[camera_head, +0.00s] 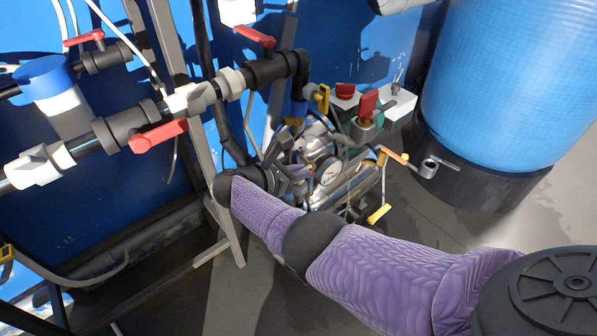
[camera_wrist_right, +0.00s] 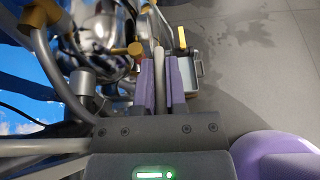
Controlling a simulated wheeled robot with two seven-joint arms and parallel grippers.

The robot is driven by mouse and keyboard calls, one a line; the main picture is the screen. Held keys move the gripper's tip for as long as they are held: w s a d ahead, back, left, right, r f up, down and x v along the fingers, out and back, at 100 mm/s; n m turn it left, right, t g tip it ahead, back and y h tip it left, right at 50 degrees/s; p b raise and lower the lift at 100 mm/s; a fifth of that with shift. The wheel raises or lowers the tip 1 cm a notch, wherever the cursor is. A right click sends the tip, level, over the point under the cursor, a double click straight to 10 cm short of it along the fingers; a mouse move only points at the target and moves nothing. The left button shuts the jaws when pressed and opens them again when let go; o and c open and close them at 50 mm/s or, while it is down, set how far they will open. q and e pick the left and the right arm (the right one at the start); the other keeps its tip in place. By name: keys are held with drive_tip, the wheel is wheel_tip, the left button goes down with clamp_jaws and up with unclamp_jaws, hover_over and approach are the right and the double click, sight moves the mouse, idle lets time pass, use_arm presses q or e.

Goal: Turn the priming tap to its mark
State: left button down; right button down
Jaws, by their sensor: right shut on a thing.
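My right gripper (camera_head: 302,172) reaches in among the steel pump parts (camera_head: 345,187), its tips partly hidden by pipes. In the right wrist view its two purple fingers (camera_wrist_right: 160,84) are shut on a slim pale lever (camera_wrist_right: 159,58), which looks like the handle of the priming tap. The lever stands along the fingers, between both pads. The tap's body and its mark cannot be made out. My left gripper is not in view.
A yellow handle (camera_head: 379,213), an orange handle (camera_head: 393,155) and a red-handled valve (camera_head: 368,105) crowd the pump. A large blue tank (camera_head: 515,80) stands behind right. Grey pipes with red levers (camera_head: 158,136) run at left. Grey floor (camera_head: 430,215) lies open at right.

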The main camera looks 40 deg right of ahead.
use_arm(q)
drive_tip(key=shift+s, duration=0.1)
use_arm(e)
drive_tip(key=c, duration=0.7)
unclamp_jaws()
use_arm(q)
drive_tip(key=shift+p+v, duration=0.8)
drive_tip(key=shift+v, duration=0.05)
use_arm(e)
drive_tip(key=v, duration=1)
drive_tip(key=shift+d, duration=0.1)
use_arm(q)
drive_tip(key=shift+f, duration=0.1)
